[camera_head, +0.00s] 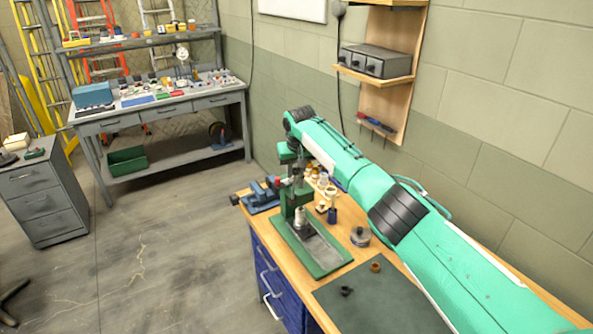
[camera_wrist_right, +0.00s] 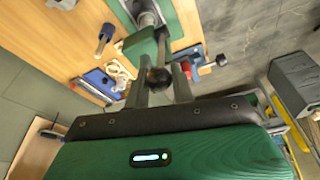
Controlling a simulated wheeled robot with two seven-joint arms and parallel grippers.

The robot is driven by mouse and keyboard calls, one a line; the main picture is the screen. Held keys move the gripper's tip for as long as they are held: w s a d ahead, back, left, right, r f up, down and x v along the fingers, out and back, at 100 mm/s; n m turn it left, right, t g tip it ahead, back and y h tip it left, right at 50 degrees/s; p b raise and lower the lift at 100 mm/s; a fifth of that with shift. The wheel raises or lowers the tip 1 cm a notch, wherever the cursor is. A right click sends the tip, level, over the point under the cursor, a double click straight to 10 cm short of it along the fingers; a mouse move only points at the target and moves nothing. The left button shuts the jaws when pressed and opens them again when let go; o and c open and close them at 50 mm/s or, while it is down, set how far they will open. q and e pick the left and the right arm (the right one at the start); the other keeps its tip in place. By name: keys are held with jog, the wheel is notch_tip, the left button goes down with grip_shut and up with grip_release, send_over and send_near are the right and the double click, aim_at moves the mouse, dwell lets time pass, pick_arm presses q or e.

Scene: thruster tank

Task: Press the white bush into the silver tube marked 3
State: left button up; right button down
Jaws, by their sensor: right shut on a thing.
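The green arbor press (camera_head: 302,205) stands on the wooden bench, with its green-rimmed base (camera_head: 325,265) toward the front. A silver tube (camera_head: 300,217) stands upright on the base under the ram; it also shows at the top of the wrist view (camera_wrist_right: 147,18). I cannot read a number on it or make out the white bush at its top. My right gripper (camera_wrist_right: 160,82) is shut on the dark ball knob (camera_wrist_right: 158,79) of the press lever, beside the press head. In the head view this grip is small and partly hidden. My left gripper is not in view.
A blue vise (camera_head: 262,195) is left of the press. Cream parts (camera_head: 325,192) and a dark blue-handled tool (camera_head: 332,215) stand behind it. A grey round part (camera_head: 360,236), a dark mat (camera_head: 385,305) and small rings (camera_head: 375,266) lie right. The wall is close behind.

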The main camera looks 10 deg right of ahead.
jog(key=shift+a+f, duration=0.1)
jog(key=c, duration=1.5)
grip_release()
jog(key=shift+o, duration=1.3)
jog(key=shift+w+a, duration=0.1)
jog(key=shift+r, duration=0.45)
jog(key=b+v, duration=0.5)
jog(key=v, duration=0.7)
jog(key=shift+s+r, duration=0.25)
jog(key=shift+r, duration=0.1)
